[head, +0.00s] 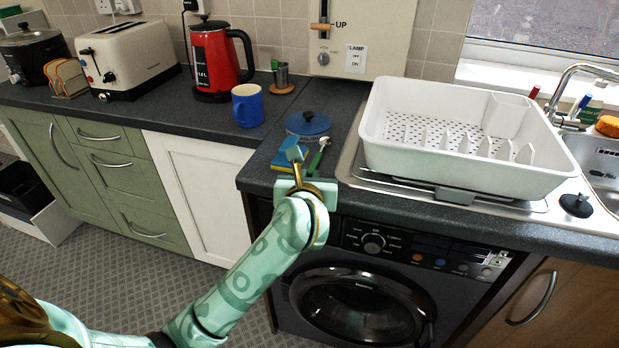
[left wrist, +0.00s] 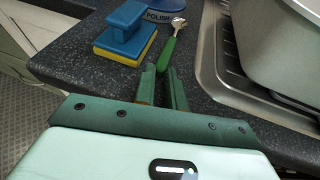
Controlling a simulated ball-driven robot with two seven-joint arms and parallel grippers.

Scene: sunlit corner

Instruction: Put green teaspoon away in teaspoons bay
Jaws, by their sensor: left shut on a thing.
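The green teaspoon (head: 320,156) has a green handle and a silver bowl. It also shows in the left wrist view (left wrist: 170,49), beside the metal drainer edge. My left gripper (head: 302,160) is at the worktop's front edge; in the left wrist view its two fingers (left wrist: 161,84) are shut on the near end of the handle. The spoon's bowl points away from me. Whether the spoon touches the worktop I cannot tell. No bay marked for teaspoons can be made out. My right gripper is not in view.
A blue-and-yellow sponge block (left wrist: 124,36) lies just left of the spoon, with a blue polish tin (head: 308,124) behind it. A white dish rack (head: 455,165) stands right on the metal drainer (head: 350,165). A blue mug (head: 248,105) and red kettle (head: 214,62) stand farther left.

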